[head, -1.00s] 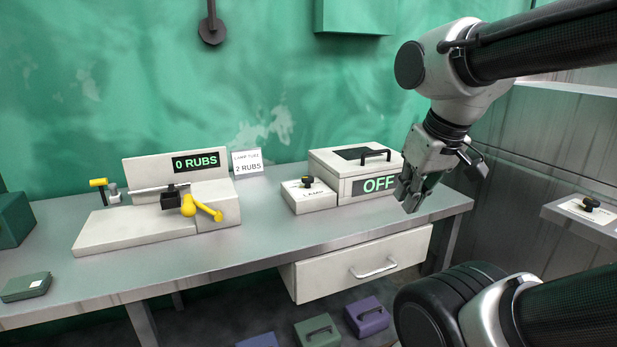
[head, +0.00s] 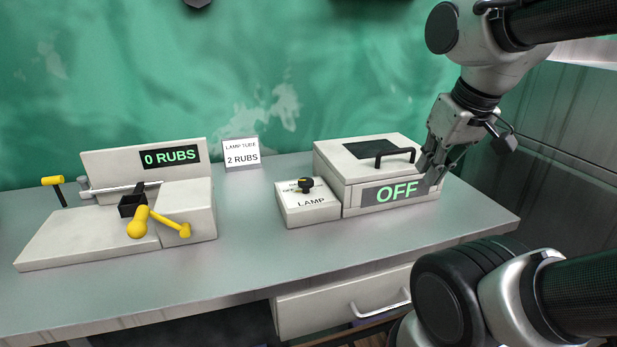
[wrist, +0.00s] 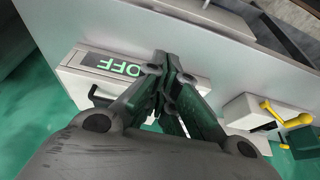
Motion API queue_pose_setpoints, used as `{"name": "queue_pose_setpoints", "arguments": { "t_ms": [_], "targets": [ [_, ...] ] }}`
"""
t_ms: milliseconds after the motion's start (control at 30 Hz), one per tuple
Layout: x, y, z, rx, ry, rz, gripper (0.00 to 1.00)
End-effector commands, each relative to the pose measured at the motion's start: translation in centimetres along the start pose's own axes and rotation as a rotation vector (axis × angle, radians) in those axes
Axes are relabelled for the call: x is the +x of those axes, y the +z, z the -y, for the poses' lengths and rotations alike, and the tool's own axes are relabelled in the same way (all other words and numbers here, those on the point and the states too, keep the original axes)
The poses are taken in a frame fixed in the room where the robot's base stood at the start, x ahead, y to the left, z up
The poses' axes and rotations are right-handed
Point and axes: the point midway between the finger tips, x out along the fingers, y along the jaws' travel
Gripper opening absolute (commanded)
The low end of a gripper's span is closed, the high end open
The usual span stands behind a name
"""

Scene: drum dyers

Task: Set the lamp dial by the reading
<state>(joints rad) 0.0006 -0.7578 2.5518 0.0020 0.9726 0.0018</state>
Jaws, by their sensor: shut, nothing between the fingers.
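The lamp dial is a black knob (head: 305,184) on a small white box marked LAMP (head: 309,208), left of the lamp unit in the head view. The lamp unit (head: 352,203) is a white box with a black handle, and its display (head: 397,192) reads OFF. A card (head: 241,154) at the back reads 2 RUBS. The rub machine's display (head: 170,156) reads 0 RUBS. My gripper (head: 424,182) is shut and empty at the lamp unit's right front; whether it touches is unclear.
The rub machine (head: 85,246), with yellow-knobbed handles (head: 138,223), stands at the left of the bench. The bench top (head: 250,262) is clear in front of the boxes. A drawer (head: 330,306) sits below the bench.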

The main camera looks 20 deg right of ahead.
Motion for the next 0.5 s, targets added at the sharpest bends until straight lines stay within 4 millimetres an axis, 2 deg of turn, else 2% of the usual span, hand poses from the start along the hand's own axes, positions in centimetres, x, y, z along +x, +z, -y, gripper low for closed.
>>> {"name": "queue_pose_setpoints", "arguments": {
  "t_ms": [33,167,333,367,433,500],
  "targets": [
    [0.0,0.0,0.0,0.0,0.0,0.0,0.02],
    [0.3,-0.1,0.6,-0.026,-0.01,0.011,0.26],
    [3.5,-1.3,3.5,-0.164,-0.041,0.156,0.56],
    [4.1,-1.9,4.1,-0.202,-0.039,0.186,0.59],
    [5.8,-3.5,5.6,-0.324,-0.024,0.248,0.59],
    [7.5,-5.5,7.3,-0.508,-0.007,0.295,0.59]
  ]
}}
